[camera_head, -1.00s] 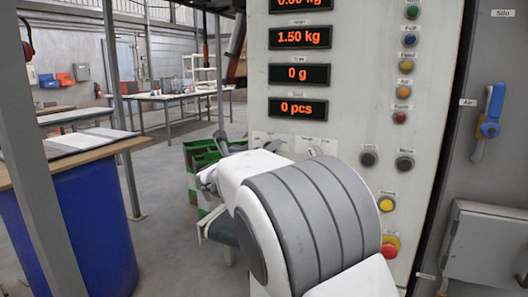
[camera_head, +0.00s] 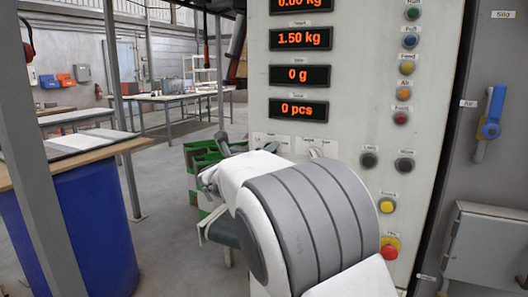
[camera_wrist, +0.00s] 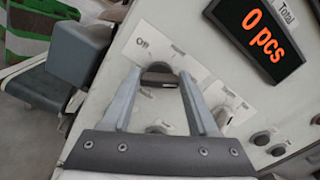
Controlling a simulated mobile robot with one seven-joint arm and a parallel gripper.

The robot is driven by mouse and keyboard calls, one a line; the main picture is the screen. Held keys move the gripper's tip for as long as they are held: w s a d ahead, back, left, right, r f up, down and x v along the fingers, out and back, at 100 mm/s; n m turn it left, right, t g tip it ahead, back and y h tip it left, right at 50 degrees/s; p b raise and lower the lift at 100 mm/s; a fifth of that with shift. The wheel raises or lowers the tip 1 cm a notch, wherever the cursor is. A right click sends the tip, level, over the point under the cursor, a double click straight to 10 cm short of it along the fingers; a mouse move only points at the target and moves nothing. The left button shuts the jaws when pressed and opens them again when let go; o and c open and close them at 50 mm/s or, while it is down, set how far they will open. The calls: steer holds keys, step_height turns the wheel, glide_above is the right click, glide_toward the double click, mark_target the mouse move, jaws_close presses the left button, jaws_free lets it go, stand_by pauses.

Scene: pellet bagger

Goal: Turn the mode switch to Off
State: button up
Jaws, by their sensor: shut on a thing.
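The mode switch (camera_wrist: 159,80) shows in the wrist view as a small dark knob on the pale panel. A white plate with the word Off (camera_wrist: 141,43) sits just above and left of it. My gripper (camera_wrist: 160,73) has its two grey fingers closed in on the knob, one on each side. The fingertips and the plate's middle partly cover each other, so the knob's exact pointing direction is hard to tell.
A second light-coloured switch (camera_wrist: 226,108) is close to the right finger. Round buttons (camera_head: 369,160) and a red stop button (camera_head: 389,249) are right of my arm. A display (camera_head: 298,109) reads 0 pcs above. A blue barrel (camera_head: 70,230) stands at left.

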steer(key=shift+n, duration=0.3)
steer(key=shift+f+n+p, duration=0.15)
steer(key=shift+n+p, duration=2.55)
steer(key=shift+n, duration=1.15)
steer(key=shift+f+n+p, duration=0.2)
steer(key=shift+n+p, duration=2.55)
steer(key=shift+n, duration=1.15)
steer(key=shift+f+n+p, duration=0.15)
steer(key=shift+n+p, duration=2.55)
steer(key=shift+n, duration=1.15)
steer(key=o, duration=1.4)
steer(key=v, duration=1.7)
steer(key=shift+s+a, duration=0.1)
steer(key=shift+s, duration=0.1)
